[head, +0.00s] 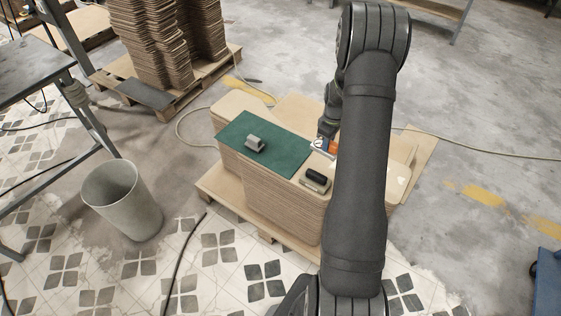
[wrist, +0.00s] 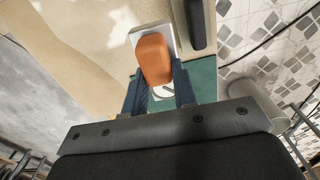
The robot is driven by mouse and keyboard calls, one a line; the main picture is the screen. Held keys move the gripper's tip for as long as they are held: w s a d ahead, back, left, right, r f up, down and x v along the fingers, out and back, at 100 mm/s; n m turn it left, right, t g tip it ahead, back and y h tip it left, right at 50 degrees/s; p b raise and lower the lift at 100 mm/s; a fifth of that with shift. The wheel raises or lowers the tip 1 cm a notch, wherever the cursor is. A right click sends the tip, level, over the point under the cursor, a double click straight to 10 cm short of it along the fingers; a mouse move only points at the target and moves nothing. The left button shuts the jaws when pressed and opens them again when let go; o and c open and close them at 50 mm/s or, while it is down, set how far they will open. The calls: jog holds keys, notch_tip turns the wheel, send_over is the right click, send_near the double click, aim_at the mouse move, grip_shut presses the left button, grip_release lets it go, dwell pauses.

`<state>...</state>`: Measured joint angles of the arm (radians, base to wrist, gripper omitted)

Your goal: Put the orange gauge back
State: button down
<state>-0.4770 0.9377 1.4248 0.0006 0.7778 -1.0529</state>
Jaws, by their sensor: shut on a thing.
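The orange gauge (wrist: 153,58) is between the two dark fingers of my gripper (wrist: 160,86) in the wrist view, and the gripper is shut on it. A pale flat plate (wrist: 137,36) shows behind and around the gauge. Whether the gauge touches this plate cannot be told. In the head view the gauge (head: 332,147) is a small orange patch beside my arm, above the stack of boards near the right edge of the green mat (head: 285,158). My arm hides part of this spot.
A grey block (head: 255,144) sits on the mat. A dark block (head: 315,181) lies on the boards (head: 270,196) near the front. The stack stands on a pallet (head: 211,192). A bin (head: 124,205) and a metal table (head: 30,70) are at the left.

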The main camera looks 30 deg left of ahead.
jog(key=shift+s+a+f, duration=0.9)
jog(key=shift+a+f, duration=0.9)
jog(key=shift+a, duration=0.85)
jog(key=shift+s+a+f, duration=0.9)
jog(key=shift+a+f, duration=0.9)
jog(key=shift+a, duration=0.9)
jog(key=shift+s+a+f, duration=0.9)
jog(key=shift+a+f, duration=0.9)
jog(key=shift+a, duration=0.85)
jog(key=shift+f, duration=0.15)
jog(key=c, duration=1.2)
grip_release()
jog(key=shift+o, duration=0.2)
notch_tip(320, 180, up, 12)
